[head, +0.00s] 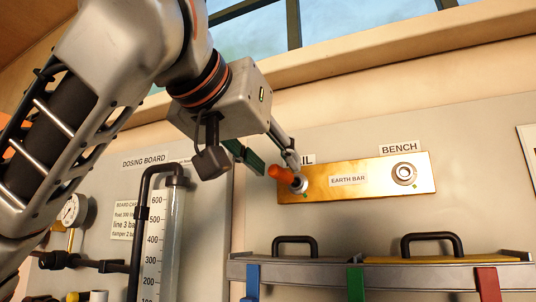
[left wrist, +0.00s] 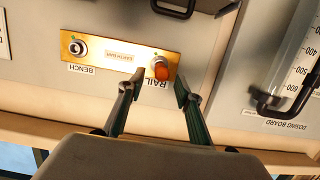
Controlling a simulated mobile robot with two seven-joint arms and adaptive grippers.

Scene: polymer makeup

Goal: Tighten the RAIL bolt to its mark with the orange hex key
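The orange hex key (head: 281,173) sits at the RAIL bolt (head: 299,185) on the left end of the brass earth bar (head: 395,183). Its orange handle also shows in the left wrist view (left wrist: 161,70). My left gripper (head: 276,163) is in front of the bar's left end. In the left wrist view its two fingers (left wrist: 160,80) are spread, with the orange handle showing between the tips and no finger visibly touching it. The RAIL label is partly hidden by a finger in the head view. My right gripper is not in view.
The BENCH bolt (head: 404,173) is at the bar's right end. Below stand lidded bins with black handles (head: 432,244) and coloured tabs. The dosing board with its graduated tube (head: 165,245) and black pipe is at the left.

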